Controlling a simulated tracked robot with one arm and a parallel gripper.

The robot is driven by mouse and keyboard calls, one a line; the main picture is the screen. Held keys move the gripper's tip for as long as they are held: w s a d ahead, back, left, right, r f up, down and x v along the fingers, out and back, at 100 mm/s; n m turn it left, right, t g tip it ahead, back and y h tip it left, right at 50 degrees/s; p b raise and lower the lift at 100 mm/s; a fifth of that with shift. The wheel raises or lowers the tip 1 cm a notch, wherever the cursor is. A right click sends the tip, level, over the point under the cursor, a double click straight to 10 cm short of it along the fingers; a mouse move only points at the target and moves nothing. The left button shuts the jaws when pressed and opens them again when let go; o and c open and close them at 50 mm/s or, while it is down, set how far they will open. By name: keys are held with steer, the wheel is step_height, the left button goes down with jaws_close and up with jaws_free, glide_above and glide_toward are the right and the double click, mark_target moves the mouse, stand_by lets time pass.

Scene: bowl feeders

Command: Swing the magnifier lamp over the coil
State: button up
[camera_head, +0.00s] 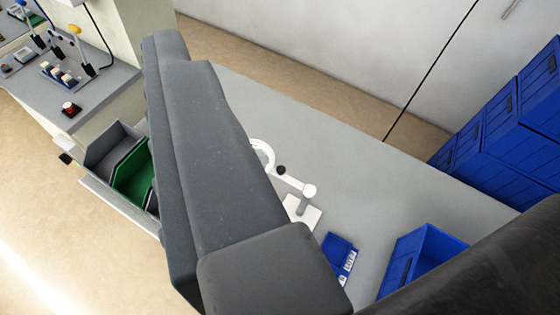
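The white magnifier lamp (292,184) stands on the grey table right of my large grey arm link. Its ring head (263,152) is partly hidden behind that link. A short arm with a black knob joins the ring to a post on a square white base (302,212). I cannot make out a coil; the table left of the ring is covered by my arm. My gripper is not in view.
A small blue part with white pieces (338,252) and an open blue bin (410,262) lie nearer. Blue crates (520,125) are stacked at right. Green (133,178) and grey bins stand left, below a side bench (115,85) with tools. The table's far middle (350,150) is clear.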

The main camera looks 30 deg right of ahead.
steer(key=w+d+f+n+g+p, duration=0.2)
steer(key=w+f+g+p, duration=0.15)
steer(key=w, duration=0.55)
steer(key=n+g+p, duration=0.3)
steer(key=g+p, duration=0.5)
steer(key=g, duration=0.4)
glide_above(282, 169)
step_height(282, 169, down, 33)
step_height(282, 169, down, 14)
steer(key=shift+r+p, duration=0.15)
steer(key=shift+p, duration=0.7)
